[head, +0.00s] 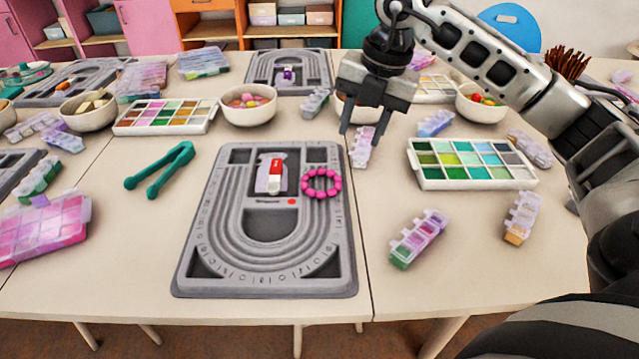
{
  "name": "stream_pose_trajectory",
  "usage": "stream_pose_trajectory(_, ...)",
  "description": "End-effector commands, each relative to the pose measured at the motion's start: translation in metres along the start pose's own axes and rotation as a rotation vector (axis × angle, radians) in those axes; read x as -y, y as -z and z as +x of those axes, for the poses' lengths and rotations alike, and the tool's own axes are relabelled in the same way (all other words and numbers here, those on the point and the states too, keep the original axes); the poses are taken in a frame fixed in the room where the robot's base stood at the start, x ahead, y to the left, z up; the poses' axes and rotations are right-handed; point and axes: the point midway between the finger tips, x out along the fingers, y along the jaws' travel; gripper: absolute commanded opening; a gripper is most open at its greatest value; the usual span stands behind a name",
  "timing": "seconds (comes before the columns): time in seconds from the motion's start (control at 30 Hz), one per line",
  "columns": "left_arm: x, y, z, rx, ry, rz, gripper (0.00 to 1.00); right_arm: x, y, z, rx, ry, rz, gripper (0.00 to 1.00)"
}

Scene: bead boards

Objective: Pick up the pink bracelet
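The pink bracelet (321,183), a ring of round beads, lies flat on the upper right part of the grey bead board (265,285). My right gripper (361,142) comes in from the upper right. It points down with its two fingers apart, and no object shows held between them. It is up and to the right of the bracelet in the picture, apart from it. A small clear bead box (363,148) shows behind and below its fingers. My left gripper does not show.
A red and white item (275,176) lies on the board left of the bracelet. Green tongs (160,170) lie to the left. A green paint-like bead tray (472,185) and a small bead box (419,240) lie to the right. White bowls (248,115) stand behind.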

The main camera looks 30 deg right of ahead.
Motion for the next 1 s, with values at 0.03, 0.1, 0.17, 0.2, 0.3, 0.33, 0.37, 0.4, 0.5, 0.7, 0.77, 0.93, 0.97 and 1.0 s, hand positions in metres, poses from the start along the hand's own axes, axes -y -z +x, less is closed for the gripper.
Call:
stream_pose_trajectory(0.03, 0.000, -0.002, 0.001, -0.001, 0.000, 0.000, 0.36, 0.001, 0.001, 0.015, -0.004, 0.004, -0.001, 0.40)
stream_pose_trajectory(0.1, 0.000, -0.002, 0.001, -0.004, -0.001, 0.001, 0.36, 0.000, 0.001, 0.030, -0.005, 0.002, -0.003, 0.40)
stream_pose_trajectory(0.17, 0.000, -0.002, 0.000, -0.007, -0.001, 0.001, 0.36, 0.000, 0.001, 0.042, -0.004, 0.001, -0.003, 0.40)
stream_pose_trajectory(0.2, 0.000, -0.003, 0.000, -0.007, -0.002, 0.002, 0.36, 0.000, 0.002, 0.049, -0.005, 0.001, -0.004, 0.40)
stream_pose_trajectory(0.3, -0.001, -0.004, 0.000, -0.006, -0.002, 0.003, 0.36, -0.001, 0.001, 0.062, -0.004, 0.000, -0.004, 0.40)
stream_pose_trajectory(0.33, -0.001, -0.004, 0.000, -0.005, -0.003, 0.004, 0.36, -0.001, 0.001, 0.065, -0.004, -0.001, -0.004, 0.40)
stream_pose_trajectory(0.37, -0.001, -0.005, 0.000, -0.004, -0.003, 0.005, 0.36, -0.001, 0.001, 0.067, -0.004, -0.002, -0.003, 0.40)
stream_pose_trajectory(0.4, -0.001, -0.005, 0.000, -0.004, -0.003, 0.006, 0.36, -0.001, 0.001, 0.069, -0.003, -0.003, -0.004, 0.40)
stream_pose_trajectory(0.5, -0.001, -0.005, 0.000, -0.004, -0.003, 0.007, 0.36, -0.002, 0.001, 0.072, -0.004, -0.003, -0.004, 0.40)
stream_pose_trajectory(0.7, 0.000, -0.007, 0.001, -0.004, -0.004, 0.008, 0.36, -0.005, 0.004, 0.095, -0.007, -0.002, -0.006, 0.40)
stream_pose_trajectory(0.77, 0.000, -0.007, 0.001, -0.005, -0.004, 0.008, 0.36, -0.006, 0.004, 0.104, -0.006, -0.002, -0.005, 0.40)
stream_pose_trajectory(0.93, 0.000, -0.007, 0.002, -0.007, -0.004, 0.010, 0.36, -0.006, 0.003, 0.122, -0.004, -0.003, -0.005, 0.40)
stream_pose_trajectory(0.97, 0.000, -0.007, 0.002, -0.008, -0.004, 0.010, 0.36, -0.006, 0.003, 0.123, -0.003, -0.004, -0.005, 0.40)
stream_pose_trajectory(1.0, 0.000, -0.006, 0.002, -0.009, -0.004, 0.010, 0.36, -0.006, 0.003, 0.123, -0.003, -0.004, -0.005, 0.40)
